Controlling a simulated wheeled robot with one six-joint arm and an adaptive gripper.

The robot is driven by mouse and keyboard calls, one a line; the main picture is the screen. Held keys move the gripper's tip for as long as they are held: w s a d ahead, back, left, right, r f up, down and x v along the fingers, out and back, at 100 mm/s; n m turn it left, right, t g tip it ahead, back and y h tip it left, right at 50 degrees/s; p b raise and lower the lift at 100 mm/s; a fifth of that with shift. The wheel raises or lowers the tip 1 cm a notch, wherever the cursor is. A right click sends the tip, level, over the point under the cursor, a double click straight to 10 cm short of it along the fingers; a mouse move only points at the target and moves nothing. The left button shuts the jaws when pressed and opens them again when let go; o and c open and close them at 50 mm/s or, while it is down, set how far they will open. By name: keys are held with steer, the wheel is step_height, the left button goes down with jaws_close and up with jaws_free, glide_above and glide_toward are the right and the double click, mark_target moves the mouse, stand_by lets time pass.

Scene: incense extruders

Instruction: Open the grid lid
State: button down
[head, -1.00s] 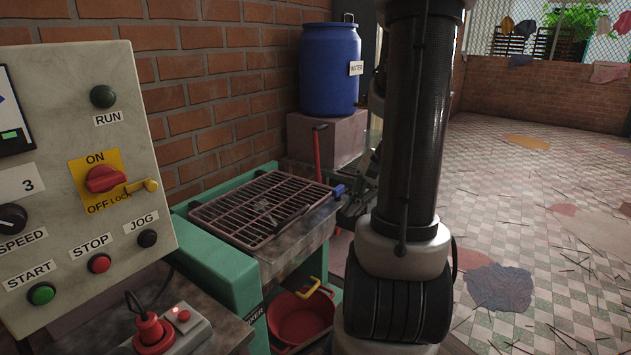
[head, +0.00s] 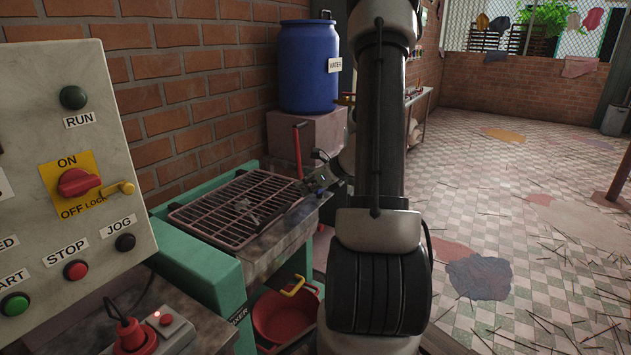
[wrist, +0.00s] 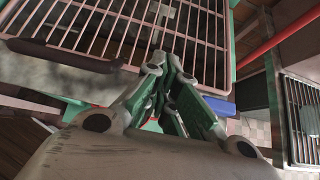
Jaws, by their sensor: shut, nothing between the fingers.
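The grid lid (head: 238,208), a dark reddish barred grate, lies flat and closed over the green-framed mixer trough (head: 262,258). In the wrist view the grid lid (wrist: 130,25) fills the top, with its rounded front bar running across the left. My gripper (wrist: 168,62) is shut and empty, its fingertips close to the lid's bars near the right part; I cannot tell whether they touch. In the head view my gripper (head: 318,182) is at the lid's right edge, partly hidden by my arm. A blue part (wrist: 222,105) shows just right of the fingers.
A control panel (head: 75,150) stands at the left. A blue water barrel (head: 308,68) stands behind on a block. A red bucket (head: 285,315) is below the trough.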

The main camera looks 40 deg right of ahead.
steer(key=shift+x, duration=1.1)
steer(key=shift+w+a+r, duration=0.1)
steer(key=shift+w+r, duration=0.1)
steer(key=shift+r, duration=0.4)
steer(key=shift+w+a+r, duration=0.1)
steer(key=shift+w+r, duration=0.1)
steer(key=shift+r, duration=0.4)
steer(key=shift+w+a+r, duration=0.1)
steer(key=shift+w+r, duration=0.15)
steer(key=shift+r, duration=0.4)
